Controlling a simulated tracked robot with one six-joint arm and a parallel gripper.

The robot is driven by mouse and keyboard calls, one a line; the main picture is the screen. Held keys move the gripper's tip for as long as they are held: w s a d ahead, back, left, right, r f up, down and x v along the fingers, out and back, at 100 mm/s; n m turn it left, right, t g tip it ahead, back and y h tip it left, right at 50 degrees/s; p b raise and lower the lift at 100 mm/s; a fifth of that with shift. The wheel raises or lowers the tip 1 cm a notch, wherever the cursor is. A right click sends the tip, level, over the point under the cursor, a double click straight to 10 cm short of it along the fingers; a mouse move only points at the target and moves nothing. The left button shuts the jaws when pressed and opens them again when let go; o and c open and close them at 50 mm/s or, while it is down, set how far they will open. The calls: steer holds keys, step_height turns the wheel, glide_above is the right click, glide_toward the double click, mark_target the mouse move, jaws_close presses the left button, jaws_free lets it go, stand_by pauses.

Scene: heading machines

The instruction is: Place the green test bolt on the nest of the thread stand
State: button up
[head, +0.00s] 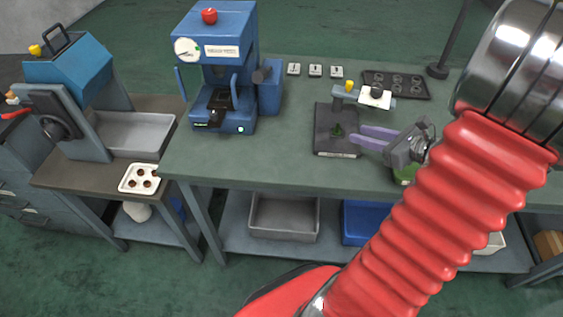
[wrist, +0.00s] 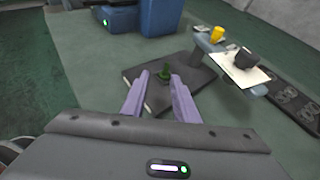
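The green test bolt (head: 338,130) stands upright on the dark base plate of the thread stand (head: 336,152). In the wrist view the bolt (wrist: 163,74) shows between and just beyond my fingertips, touching neither finger as far as I can see. The nest under it is too small to make out. My gripper (head: 356,134) has two purple fingers, spread apart and empty, pointing at the bolt from the right. The fingers also show in the wrist view (wrist: 159,76). The stand's arm (head: 360,99) with a yellow knob is behind the bolt.
A blue machine (head: 217,65) stands left on the green bench. Three small white tiles (head: 315,70) and a dark tray with round pockets (head: 408,81) lie at the back. The bench front is clear.

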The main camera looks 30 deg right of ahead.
steer(key=a+r+n+g+y, duration=0.15)
steer(key=a+n+g, duration=0.25)
steer(key=a+n, duration=0.6)
steer(key=a+r+n+g+y, duration=0.15)
steer(key=a+n+g, duration=0.35)
steer(key=a, duration=0.8)
steer(key=s+a+r+n+t+h, duration=0.1)
steer(key=s+a+r+n+h, duration=0.2)
steer(key=n, duration=0.6)
steer(key=s+a+r+n+h, duration=0.3)
steer(key=a+n, duration=0.3)
steer(key=n, duration=0.3)
steer(key=shift+a+r+t, duration=0.2)
steer(key=shift+r+t, duration=0.2)
steer(key=shift+r, duration=0.35)
